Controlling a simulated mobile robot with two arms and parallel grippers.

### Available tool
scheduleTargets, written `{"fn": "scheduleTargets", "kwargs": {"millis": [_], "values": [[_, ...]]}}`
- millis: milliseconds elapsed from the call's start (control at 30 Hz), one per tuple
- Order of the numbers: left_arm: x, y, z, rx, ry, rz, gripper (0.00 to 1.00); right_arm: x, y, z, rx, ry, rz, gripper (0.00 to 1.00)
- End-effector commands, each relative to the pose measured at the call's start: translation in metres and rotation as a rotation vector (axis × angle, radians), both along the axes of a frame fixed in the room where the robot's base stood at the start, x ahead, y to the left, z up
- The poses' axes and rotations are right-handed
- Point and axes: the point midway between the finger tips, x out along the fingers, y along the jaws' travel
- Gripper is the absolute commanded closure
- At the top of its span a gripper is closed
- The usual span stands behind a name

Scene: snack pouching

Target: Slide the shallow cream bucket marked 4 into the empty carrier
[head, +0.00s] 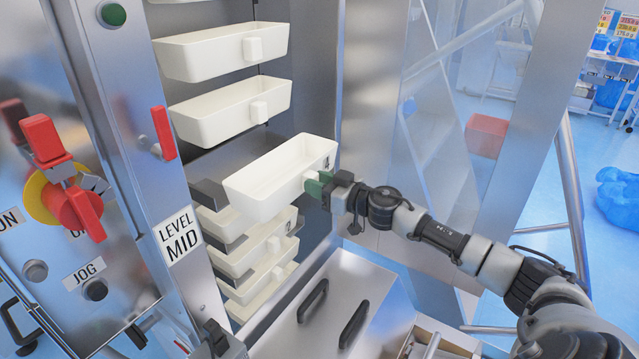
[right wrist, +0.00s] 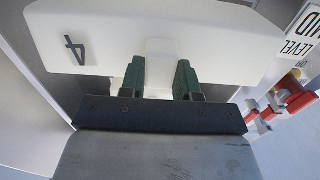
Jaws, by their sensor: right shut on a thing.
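The shallow cream bucket marked 4 (head: 250,208) is level in front of the rack's column, between the upper and lower buckets. My right gripper (head: 317,186) is shut on the white tab (right wrist: 159,62) of its front face. The wrist view shows both green fingers (right wrist: 160,80) on either side of that tab, and the 4 on the bucket's face. A dark grey bracket (head: 207,194), which looks like the empty carrier, shows behind the bucket's left end. The bucket hides most of it, so I cannot tell whether they touch. My left gripper is not in view.
Cream buckets hang above (head: 232,112) and sit stacked below (head: 250,258). The control panel (head: 110,190) with a LEVEL MID label and red switch stands close on the left. A metal panel (head: 375,130) stands to the right. A steel cover with black handles (head: 312,300) lies below.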

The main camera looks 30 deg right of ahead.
Motion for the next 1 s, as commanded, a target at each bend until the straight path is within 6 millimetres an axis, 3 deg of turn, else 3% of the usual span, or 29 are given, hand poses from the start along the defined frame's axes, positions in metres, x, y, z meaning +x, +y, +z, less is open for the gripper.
{"fn": "scheduleTargets", "kwargs": {"millis": [1000], "values": [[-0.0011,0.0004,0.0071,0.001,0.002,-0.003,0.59,-0.0003,0.0002,0.0017,0.000,-0.002,0.000,0.89]]}}
